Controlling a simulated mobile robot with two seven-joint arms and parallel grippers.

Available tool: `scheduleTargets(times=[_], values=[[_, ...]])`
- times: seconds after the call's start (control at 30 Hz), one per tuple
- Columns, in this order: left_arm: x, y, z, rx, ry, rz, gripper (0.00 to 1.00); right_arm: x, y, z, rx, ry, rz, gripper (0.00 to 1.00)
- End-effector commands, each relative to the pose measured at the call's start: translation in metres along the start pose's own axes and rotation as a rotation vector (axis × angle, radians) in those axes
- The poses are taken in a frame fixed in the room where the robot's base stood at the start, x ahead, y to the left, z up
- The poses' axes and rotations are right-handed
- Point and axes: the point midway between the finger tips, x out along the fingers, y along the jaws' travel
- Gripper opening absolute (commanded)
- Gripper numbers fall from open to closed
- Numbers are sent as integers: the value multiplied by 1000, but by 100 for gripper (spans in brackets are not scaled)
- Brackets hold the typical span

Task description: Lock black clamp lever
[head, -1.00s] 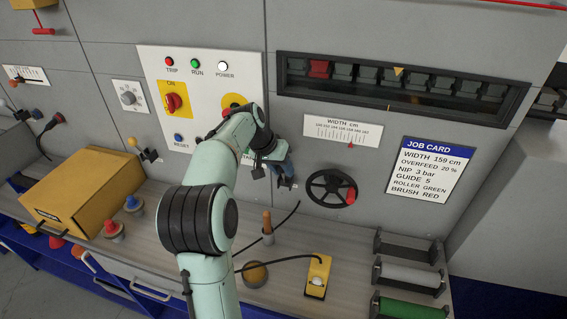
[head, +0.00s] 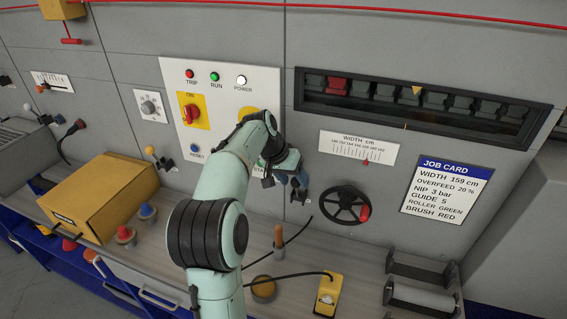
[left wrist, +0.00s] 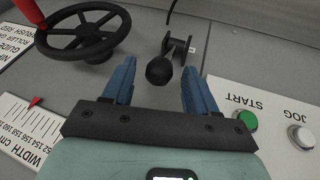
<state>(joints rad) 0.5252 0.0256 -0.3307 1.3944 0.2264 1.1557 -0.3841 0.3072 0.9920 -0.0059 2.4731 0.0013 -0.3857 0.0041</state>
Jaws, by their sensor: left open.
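The black clamp lever (left wrist: 160,70) has a black ball knob and sits in a small black bracket (left wrist: 178,45) on the grey panel. In the left wrist view the ball lies between the two blue fingers of my left gripper (left wrist: 159,68), with gaps on both sides. The gripper is open. In the head view my left gripper (head: 291,176) is at the panel, just above the bracket (head: 300,197), and its wrist hides much of the lever. My right gripper is not in view.
A black handwheel (head: 345,205) with a red handle is right of the bracket. Green START (left wrist: 246,120) and white JOG (left wrist: 301,137) buttons are close by. A lever with a yellow ball (head: 150,150) is further left. A yellow box (head: 103,197) and a yellow pendant (head: 328,294) lie on the bench.

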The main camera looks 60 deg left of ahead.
Motion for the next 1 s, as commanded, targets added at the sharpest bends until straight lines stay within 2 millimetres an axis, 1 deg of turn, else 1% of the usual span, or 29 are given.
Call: scheduleTargets(times=[0.03, 0.3, 0.4, 0.5, 0.67, 1.0], values=[[-13, 0, -1, 0, 8, -1, 57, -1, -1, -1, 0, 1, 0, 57], [-74, 0, -2, -1, 8, 0, 57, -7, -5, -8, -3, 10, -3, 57], [-92, 0, -2, -2, 9, -1, 57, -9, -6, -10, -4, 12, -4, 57], [-103, 0, -1, -2, 6, -1, 57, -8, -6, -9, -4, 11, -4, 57], [-112, 0, 0, -2, 4, 0, 57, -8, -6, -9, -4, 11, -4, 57], [-113, 0, 0, -1, 3, 0, 57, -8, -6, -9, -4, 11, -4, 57]])
